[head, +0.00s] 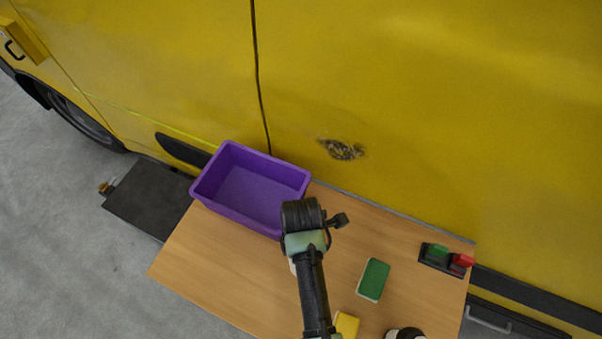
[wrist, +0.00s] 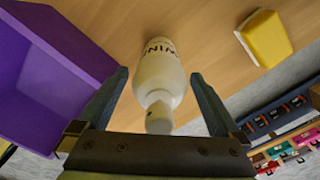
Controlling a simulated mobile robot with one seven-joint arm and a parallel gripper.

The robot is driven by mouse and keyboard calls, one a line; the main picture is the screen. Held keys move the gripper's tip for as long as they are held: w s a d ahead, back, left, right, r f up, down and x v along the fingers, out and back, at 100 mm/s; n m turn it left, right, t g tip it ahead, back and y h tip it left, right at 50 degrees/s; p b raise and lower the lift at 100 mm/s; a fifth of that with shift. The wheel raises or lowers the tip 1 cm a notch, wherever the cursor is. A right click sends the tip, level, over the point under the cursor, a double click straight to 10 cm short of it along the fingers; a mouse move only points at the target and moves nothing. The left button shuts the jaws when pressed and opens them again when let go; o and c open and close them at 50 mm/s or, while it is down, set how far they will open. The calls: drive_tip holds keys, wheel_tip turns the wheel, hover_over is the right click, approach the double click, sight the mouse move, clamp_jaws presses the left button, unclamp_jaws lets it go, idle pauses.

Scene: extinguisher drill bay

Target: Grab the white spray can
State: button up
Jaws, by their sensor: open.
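The white spray can (wrist: 158,75) has dark lettering and a narrower rounded top toward the camera in the wrist view. It stands on the wooden table between the two fingers of my gripper (wrist: 159,77). The gripper is open, with a finger on each side of the can and a visible gap on both sides. In the head view my arm covers nearly all of the can; only a small pale patch shows beside the wrist.
A purple bin (head: 223,207) stands at the table's back left. A green block (head: 373,279), a yellow block (head: 346,325) and a black holder with green and red pieces (head: 440,266) are on the wooden table (head: 215,270). A yellow vehicle (head: 420,110) is behind.

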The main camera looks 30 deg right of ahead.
drive_tip(key=shift+f, duration=0.4)
clamp_jaws()
